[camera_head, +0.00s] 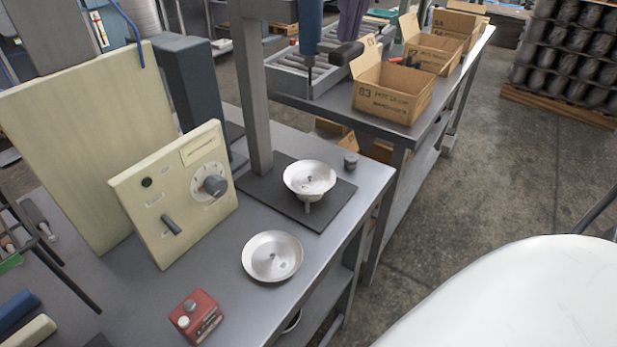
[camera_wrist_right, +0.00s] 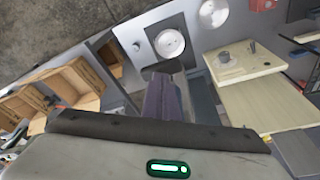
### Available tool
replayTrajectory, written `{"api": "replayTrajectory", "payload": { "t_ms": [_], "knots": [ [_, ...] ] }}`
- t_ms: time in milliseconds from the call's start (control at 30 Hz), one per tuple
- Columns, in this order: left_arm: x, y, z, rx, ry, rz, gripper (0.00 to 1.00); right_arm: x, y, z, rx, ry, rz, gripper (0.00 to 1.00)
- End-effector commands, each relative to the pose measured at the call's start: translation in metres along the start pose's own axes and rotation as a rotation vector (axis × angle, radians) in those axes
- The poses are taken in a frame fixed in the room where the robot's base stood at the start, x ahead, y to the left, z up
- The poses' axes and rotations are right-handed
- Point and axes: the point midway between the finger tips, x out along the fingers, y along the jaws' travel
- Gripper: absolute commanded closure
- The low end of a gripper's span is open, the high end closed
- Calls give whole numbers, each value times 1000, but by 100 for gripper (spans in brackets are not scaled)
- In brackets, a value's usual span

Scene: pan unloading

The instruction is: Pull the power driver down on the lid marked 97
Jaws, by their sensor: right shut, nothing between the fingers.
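The power driver (camera_head: 311,35) is a blue upright tool with a thin dark bit, hanging beside a grey post. A dark handle (camera_head: 347,54) sticks out to its right. My right gripper (camera_head: 352,36) points down at that handle, fingers shut and empty; I cannot tell whether they touch it. Its purplish fingers also show in the wrist view (camera_wrist_right: 163,85). A silvery, dish-like lid (camera_head: 310,178) sits raised on the dark plate (camera_head: 333,212), below the bit's level. A second shallow dish (camera_head: 272,257) lies on the bench. No 97 is readable. My left gripper is out of view.
A cream control panel (camera_head: 175,195) with a knob stands left on the bench. A red box (camera_head: 195,317) lies near its front and a small dark cylinder (camera_head: 351,160) by the plate. Open cardboard boxes (camera_head: 394,92) stand on the back table.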

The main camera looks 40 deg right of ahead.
Motion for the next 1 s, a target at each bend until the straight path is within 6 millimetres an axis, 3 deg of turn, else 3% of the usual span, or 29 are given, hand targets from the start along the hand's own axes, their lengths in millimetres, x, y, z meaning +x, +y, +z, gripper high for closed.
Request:
{"api": "replayTrajectory", "payload": {
  "t_ms": [533,1000],
  "knots": [
    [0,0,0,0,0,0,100,-37,0,-9,-1,1,-1,100],
    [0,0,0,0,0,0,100,-40,0,-10,-1,0,-1,100]
  ]
}}
